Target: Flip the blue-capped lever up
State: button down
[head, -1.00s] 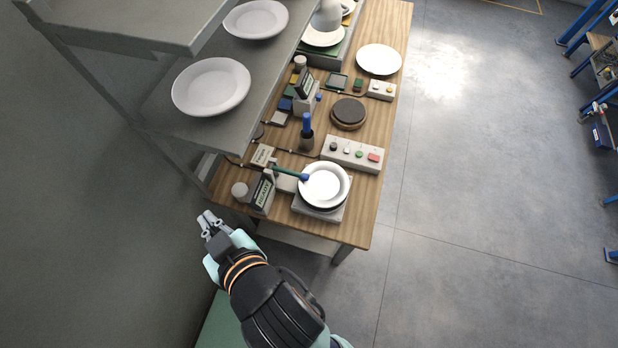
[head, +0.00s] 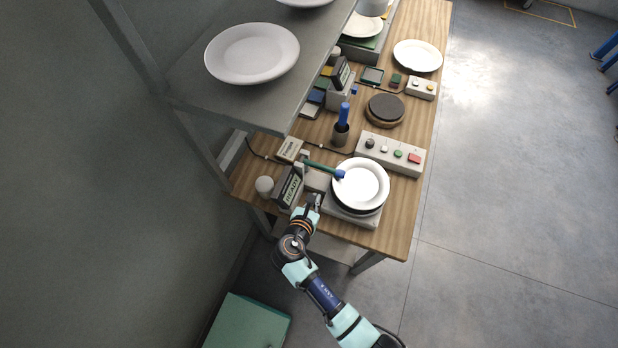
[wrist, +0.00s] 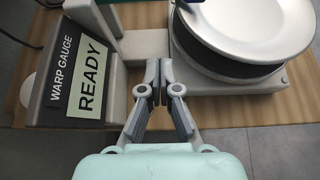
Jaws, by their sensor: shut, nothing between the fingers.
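The lever (head: 322,168) is a dark green bar with a blue cap (head: 340,174). It lies low, reaching right from a post by the gauge, its cap over the left rim of a white plate (head: 360,184). Only a bit of the blue cap (wrist: 192,1) shows at the top edge of the wrist view. My gripper (head: 315,200) is shut and empty at the table's near edge, between the gauge and the plate, nearer the front than the lever. In the wrist view my fingertips (wrist: 158,72) are together, apart from the cap.
The warp gauge (wrist: 77,77) reading READY stands just left of my gripper. The plate's round stand (head: 350,212) is to the right.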

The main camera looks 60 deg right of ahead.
aim_at(321, 167)
jog(key=shift+s, duration=0.1)
jog(key=b+x, duration=0.2)
jog(key=x, duration=0.8)
jog(key=r, duration=0.1)
jog(key=r+p, duration=0.1)
jog(key=r, duration=0.1)
jog(key=shift+d, duration=0.3)
jog(key=shift+d+r+p, duration=0.15)
jog(key=shift+r+p, duration=0.25)
jog(key=shift+r, duration=0.15)
